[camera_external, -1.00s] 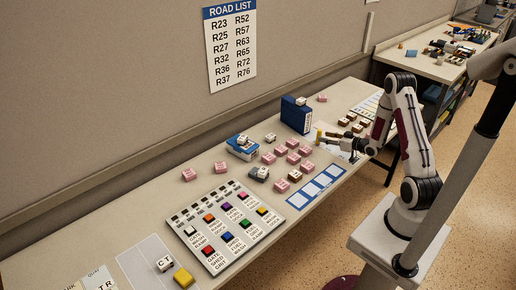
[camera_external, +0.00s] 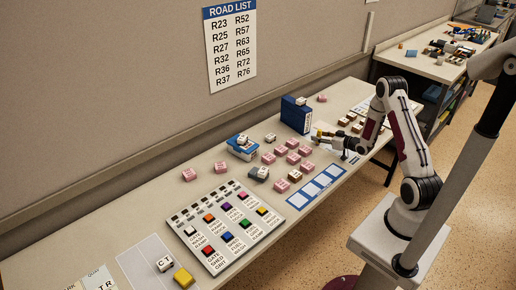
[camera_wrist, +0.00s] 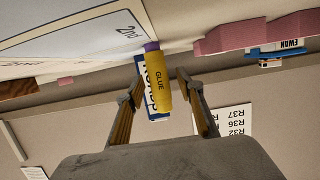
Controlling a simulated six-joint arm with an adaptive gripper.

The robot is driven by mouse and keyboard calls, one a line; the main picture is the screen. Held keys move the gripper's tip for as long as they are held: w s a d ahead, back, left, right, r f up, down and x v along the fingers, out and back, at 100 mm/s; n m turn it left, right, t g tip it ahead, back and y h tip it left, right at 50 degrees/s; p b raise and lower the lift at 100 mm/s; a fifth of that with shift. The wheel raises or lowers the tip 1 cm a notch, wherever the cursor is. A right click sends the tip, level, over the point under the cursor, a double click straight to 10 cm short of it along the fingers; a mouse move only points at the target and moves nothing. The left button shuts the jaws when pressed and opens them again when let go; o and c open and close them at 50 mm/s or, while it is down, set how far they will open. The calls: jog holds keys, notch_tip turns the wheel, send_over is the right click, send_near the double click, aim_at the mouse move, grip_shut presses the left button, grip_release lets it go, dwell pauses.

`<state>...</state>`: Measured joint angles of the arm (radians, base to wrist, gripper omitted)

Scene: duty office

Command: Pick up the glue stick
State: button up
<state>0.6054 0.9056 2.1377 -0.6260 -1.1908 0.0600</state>
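In the external view my gripper (camera_external: 326,136) is low over the far part of the desk, beside the blue box file. The glue stick (camera_external: 318,133) is small there and partly merged with the fingers.
A blue box file (camera_external: 296,115) stands just left of my gripper. Several pink blocks (camera_external: 293,143) lie in front of it, and brown-sided blocks (camera_external: 350,120) lie behind. A blue-framed strip (camera_external: 317,186) and a button panel (camera_external: 228,225) lie nearer. A wall rises behind the desk.

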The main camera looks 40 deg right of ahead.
jog(key=shift+w, duration=0.15)
dwell(0.4)
grip_shut()
jog(key=shift+r, duration=0.1)
jog(key=shift+r, duration=4.85)
